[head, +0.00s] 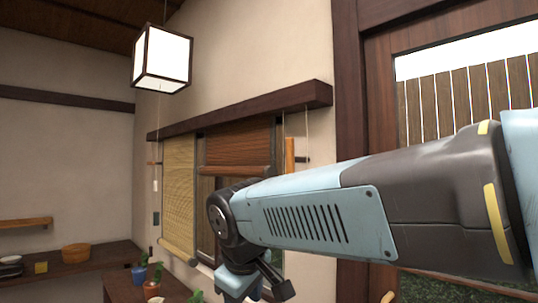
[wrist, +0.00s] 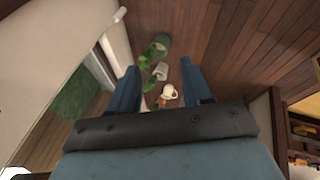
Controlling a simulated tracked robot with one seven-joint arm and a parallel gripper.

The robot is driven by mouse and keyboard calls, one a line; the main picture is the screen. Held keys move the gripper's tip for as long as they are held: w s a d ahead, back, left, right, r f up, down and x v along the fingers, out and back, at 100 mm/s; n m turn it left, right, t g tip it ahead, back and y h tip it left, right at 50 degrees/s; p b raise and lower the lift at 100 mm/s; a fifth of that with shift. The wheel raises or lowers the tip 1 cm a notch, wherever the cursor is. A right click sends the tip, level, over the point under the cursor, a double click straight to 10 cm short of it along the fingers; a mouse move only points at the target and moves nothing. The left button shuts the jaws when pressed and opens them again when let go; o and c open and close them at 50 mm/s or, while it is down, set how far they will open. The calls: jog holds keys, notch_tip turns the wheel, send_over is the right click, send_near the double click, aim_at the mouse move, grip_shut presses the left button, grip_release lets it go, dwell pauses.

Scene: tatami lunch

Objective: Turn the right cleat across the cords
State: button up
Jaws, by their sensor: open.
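The right cleat (head: 302,160) shows in the head view as a small dark piece beside an upright orange-brown wooden strip (head: 290,155), right of the window. Thin cords (head: 307,132) hang from the dark beam down to it; how they pass the cleat is too small to tell. My gripper (head: 262,290) is low in the head view, below and left of the cleat, partly cut off by the lower edge. In the wrist view my gripper (wrist: 160,88) has its fingers wide apart with nothing between them. I cannot make out the cleat or cords in the wrist view.
A straw blind (head: 178,200) and a brown slatted blind (head: 238,145) hang under the beam (head: 240,109). Potted plants (head: 139,272) stand below on a shelf. In the wrist view, plants (wrist: 158,48) and a white pot (wrist: 169,92) lie beyond the fingers. A lantern (head: 161,58) hangs upper left.

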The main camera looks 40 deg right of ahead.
jog(key=w+d+r+n+g+h, duration=0.1)
jog(key=w+d+r+n+h, duration=0.25)
jog(key=r, duration=0.25)
jog(key=w+d+r+n+h, duration=0.2)
jog(key=d+r+n+h, duration=0.2)
jog(key=r+n, duration=0.15)
jog(key=n+g+h, duration=0.1)
jog(key=n+h, duration=0.5)
jog(key=h, duration=0.2)
send_near(288, 153)
jog(key=shift+y, duration=0.25)
jog(key=d, duration=0.3)
jog(key=w+d, duration=0.1)
jog(key=d, duration=0.6)
jog(key=shift+w+d+r, duration=0.25)
jog(key=shift+w+d, duration=0.05)
jog(key=shift+d, duration=0.1)
